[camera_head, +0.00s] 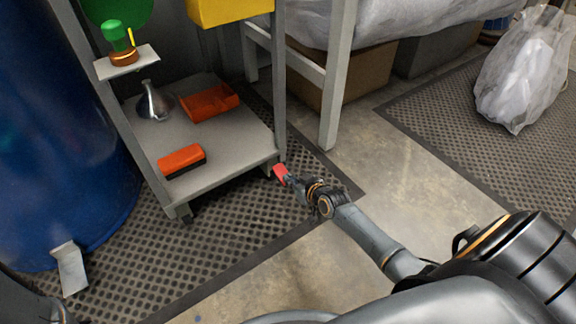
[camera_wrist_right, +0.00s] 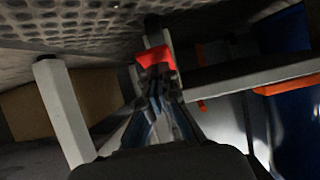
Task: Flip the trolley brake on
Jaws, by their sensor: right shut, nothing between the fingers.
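The grey trolley (camera_head: 232,150) stands at the left of the head view, on a dark perforated mat. A small red brake pedal (camera_head: 280,173) shows at its near right corner, low by the wheel. My right gripper (camera_head: 291,181) is at this red pedal, with its fingertips touching it or very close. In the right wrist view the red pedal (camera_wrist_right: 154,56) is straight ahead of the closed fingertips (camera_wrist_right: 157,80). The fingers are together with nothing between them. The wheel behind the pedal is mostly hidden. My left gripper is not in view.
The trolley shelf holds an orange tray (camera_head: 210,102), an orange block (camera_head: 181,160) and a metal flask (camera_head: 155,103). A blue barrel (camera_head: 60,150) stands left. Concrete floor (camera_head: 400,170) is clear at right.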

